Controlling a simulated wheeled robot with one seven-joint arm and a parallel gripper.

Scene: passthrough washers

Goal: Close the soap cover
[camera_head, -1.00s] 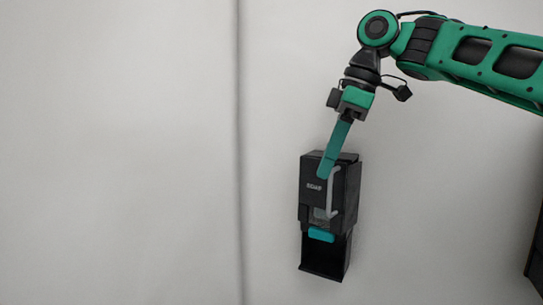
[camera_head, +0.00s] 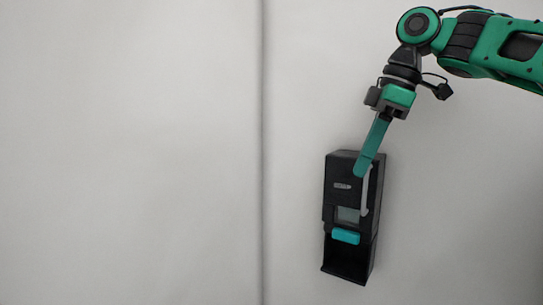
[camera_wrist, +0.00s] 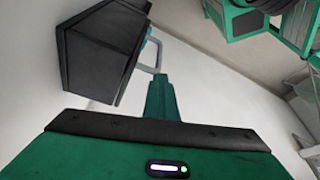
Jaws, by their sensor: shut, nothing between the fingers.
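The black soap dispenser (camera_head: 342,203) is mounted on the pale wall in the head view. Its front cover has a label, a small grey window and a pale handle (camera_head: 365,197) along its right side. The front looks close to flush with the body, but a small gap cannot be ruled out. My gripper (camera_head: 360,172) is shut and empty, its teal fingertips in front of the upper cover near the handle's top. I cannot tell whether they touch. In the wrist view the fingers (camera_wrist: 161,98) point towards the handle (camera_wrist: 152,55), with the dark dispenser (camera_wrist: 100,55) at upper left.
A teal bar (camera_head: 345,236) sits below the window, above the dispenser's open lower bay. A vertical wall seam (camera_head: 262,120) runs to the left. The wall left of the dispenser is bare.

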